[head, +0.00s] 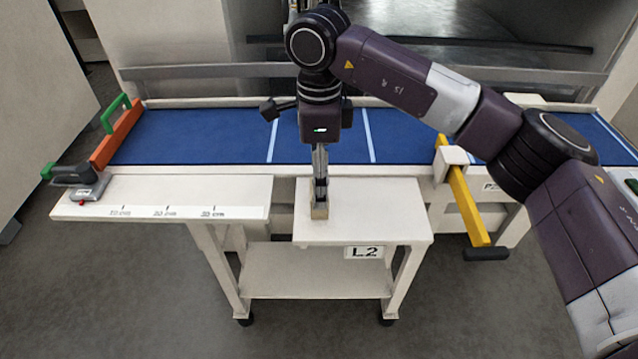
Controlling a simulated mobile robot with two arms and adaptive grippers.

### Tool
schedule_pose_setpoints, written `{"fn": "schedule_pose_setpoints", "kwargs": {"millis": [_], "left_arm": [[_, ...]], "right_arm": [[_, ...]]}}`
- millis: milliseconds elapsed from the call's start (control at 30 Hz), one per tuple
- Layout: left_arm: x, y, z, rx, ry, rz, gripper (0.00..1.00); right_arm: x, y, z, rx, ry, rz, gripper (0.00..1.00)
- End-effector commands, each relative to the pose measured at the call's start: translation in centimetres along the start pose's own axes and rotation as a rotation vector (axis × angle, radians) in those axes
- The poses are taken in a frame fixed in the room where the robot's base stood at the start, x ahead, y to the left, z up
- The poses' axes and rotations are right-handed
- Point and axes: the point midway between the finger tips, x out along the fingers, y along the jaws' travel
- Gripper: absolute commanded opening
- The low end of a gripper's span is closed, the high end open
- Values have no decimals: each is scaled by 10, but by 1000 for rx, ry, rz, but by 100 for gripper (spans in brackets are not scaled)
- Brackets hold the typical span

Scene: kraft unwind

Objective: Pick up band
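A small tan piece (320,212), perhaps the band, shows at the fingertips of my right gripper, over the white top of the cart marked L2 (395,228). My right gripper (320,200) points straight down at the cart top, with its fingers close together in the picture. The fingers overlap from this side, so whether they grip the tan piece or only stand around or behind it cannot be told. No other band can be made out. My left gripper is not in view.
A blue belt (200,135) with white lines runs behind the cart. A white ledge with length marks (100,200) is at left, holding a grey tool (80,185). An orange bar (115,138) and a yellow bar (468,205) cross the table's edge. The cart's lower shelf (310,284) is empty.

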Motion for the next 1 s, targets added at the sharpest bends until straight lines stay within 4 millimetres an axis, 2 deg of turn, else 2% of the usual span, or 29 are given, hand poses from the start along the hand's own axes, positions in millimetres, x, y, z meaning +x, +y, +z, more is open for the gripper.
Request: {"fn": "schedule_pose_setpoints", "kwargs": {"millis": [33,100,300,533,800,1000], "left_arm": [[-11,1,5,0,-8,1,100],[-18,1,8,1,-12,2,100],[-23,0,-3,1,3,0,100],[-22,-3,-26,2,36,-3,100],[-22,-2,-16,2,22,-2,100],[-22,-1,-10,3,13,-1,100]], "right_arm": [[4,1,0,0,1,7,71],[14,0,0,0,0,6,71],[38,-1,0,-1,0,2,71],[40,-1,0,-1,0,0,71],[40,-1,0,0,-1,1,42],[40,-1,0,0,-1,1,40]]}}
